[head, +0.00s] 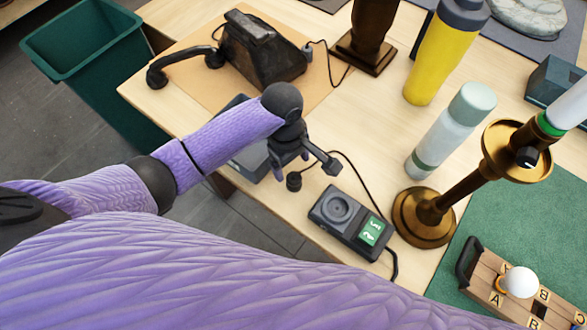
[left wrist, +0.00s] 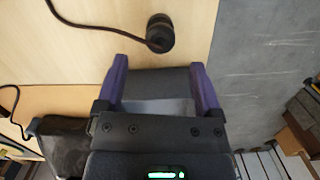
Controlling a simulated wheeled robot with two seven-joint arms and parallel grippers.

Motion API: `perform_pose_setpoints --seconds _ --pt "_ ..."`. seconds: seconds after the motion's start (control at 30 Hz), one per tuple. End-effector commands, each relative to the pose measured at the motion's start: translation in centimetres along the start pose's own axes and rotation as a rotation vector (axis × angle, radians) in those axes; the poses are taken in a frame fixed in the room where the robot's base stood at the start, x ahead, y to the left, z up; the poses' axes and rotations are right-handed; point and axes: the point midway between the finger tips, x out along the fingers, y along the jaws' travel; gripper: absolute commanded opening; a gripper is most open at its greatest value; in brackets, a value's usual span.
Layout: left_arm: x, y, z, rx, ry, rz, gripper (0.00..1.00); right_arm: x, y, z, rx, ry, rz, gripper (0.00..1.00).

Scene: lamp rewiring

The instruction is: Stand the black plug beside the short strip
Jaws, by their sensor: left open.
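The black plug (head: 293,181) is on the table near its front edge, left of the short strip and apart from it. It looks upright. It also shows in the left wrist view (left wrist: 160,32), ahead of the fingertips, with a thin dark cable running from it. The short strip (head: 336,208) is a dark block with one round socket and a green label, lying near the table edge. My left gripper (head: 303,163) is open and empty, just above and behind the plug; its purple fingers (left wrist: 158,66) are spread. My right gripper is out of view.
A brass lamp (head: 424,218) stands right of the strip, with a pale bottle (head: 450,130) and a yellow bottle (head: 440,55) behind. An old black telephone (head: 262,50) sits at the back left. A green bin (head: 85,45) stands beyond the table's left edge.

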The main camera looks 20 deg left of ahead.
Motion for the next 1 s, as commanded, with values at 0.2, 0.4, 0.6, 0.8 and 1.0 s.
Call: perform_pose_setpoints --seconds 0.2,0.4,0.6,0.8,1.0 --pt "-5.3 0.0 0.0 0.0 0.0 0.002 0.86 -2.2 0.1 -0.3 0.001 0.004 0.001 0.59" --pt "-6.3 0.0 0.0 0.0 -0.001 -0.002 0.86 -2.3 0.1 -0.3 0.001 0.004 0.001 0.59" --pt "-6.2 0.0 0.0 0.0 -0.001 -0.001 0.86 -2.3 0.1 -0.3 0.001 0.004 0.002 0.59" --pt "-6.2 0.0 0.0 0.0 -0.001 -0.001 0.86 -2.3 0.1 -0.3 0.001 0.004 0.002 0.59" --pt "-6.2 0.0 0.0 0.0 -0.002 -0.001 0.86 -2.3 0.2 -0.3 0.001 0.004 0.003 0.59"
